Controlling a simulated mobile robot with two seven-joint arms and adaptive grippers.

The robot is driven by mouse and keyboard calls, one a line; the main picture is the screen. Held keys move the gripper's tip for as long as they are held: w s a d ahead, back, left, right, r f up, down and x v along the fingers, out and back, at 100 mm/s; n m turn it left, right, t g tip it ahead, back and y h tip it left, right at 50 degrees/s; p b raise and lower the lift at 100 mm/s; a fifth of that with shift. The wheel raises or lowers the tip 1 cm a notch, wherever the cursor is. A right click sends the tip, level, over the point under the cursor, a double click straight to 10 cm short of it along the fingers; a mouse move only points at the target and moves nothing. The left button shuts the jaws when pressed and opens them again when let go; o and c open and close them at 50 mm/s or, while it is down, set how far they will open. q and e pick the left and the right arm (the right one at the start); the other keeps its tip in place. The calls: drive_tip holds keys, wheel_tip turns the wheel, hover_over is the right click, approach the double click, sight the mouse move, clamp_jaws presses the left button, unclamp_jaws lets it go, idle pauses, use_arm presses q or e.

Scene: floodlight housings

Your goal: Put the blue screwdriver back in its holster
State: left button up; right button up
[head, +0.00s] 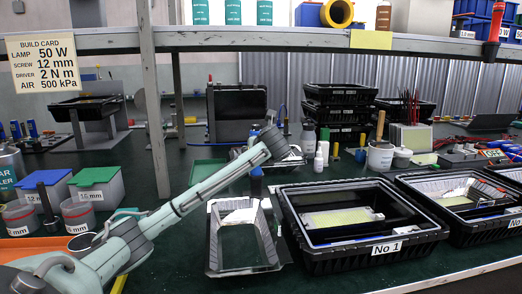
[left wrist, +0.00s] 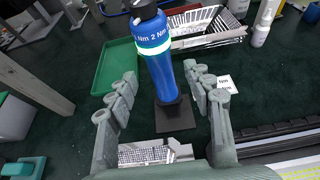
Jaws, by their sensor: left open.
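My left gripper (left wrist: 163,95) is open, with one finger on each side of the screwdriver and visible gaps between. I cannot tell how deep the tip sits in the socket. My right gripper is not in view.
A green tray (left wrist: 118,75) lies beside the base. A floodlight housing (head: 214,250) and black crates (head: 300,250) stand in front and to the right. Small white bottles (head: 319,160) stand behind.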

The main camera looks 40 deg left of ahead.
use_arm(q)
drive_tip(key=v, duration=0.7)
